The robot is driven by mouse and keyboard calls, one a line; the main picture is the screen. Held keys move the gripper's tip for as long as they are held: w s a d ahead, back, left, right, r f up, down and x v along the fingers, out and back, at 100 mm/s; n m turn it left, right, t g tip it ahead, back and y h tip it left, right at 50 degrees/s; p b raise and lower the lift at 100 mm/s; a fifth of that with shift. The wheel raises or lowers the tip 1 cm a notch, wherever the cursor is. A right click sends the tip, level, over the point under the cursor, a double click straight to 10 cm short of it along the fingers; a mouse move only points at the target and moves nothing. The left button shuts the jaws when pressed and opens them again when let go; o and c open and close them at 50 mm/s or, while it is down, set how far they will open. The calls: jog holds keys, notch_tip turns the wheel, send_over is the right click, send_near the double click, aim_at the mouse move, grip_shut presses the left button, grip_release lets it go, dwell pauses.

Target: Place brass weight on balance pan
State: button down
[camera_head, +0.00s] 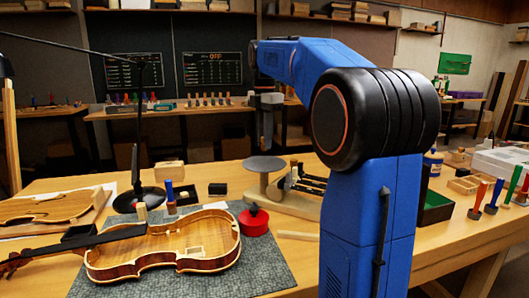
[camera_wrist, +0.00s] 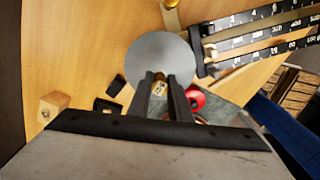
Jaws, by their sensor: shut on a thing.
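The balance (camera_head: 300,203) stands on the bench with its round grey pan (camera_head: 265,164) at its left end. In the wrist view the pan (camera_wrist: 150,50) lies just beyond my fingertips, with the black graduated beams (camera_wrist: 262,42) to its right. My gripper (camera_head: 267,148) points down above the pan. In the wrist view my gripper (camera_wrist: 160,78) is shut on the brass weight (camera_wrist: 160,89), which is partly hidden between the dark fingers. I cannot tell how large the gap to the pan is. No other thing shows on the pan.
A violin (camera_head: 165,248) lies on a grey mat (camera_head: 262,268) in front, beside a red round pot (camera_head: 254,221). A black lamp base (camera_head: 138,198), a small black box (camera_head: 217,188) and a wooden block (camera_head: 169,171) stand left of the balance. Tools stand at the right.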

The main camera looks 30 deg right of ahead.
jog(key=shift+f, duration=2.1)
jog(key=shift+f, duration=0.1)
jog(key=c, duration=1.6)
grip_release()
jog(key=shift+c, duration=0.2)
notch_tip(320, 180, up, 12)
jog(key=shift+r, duration=0.15)
jog(key=shift+s, duration=0.15)
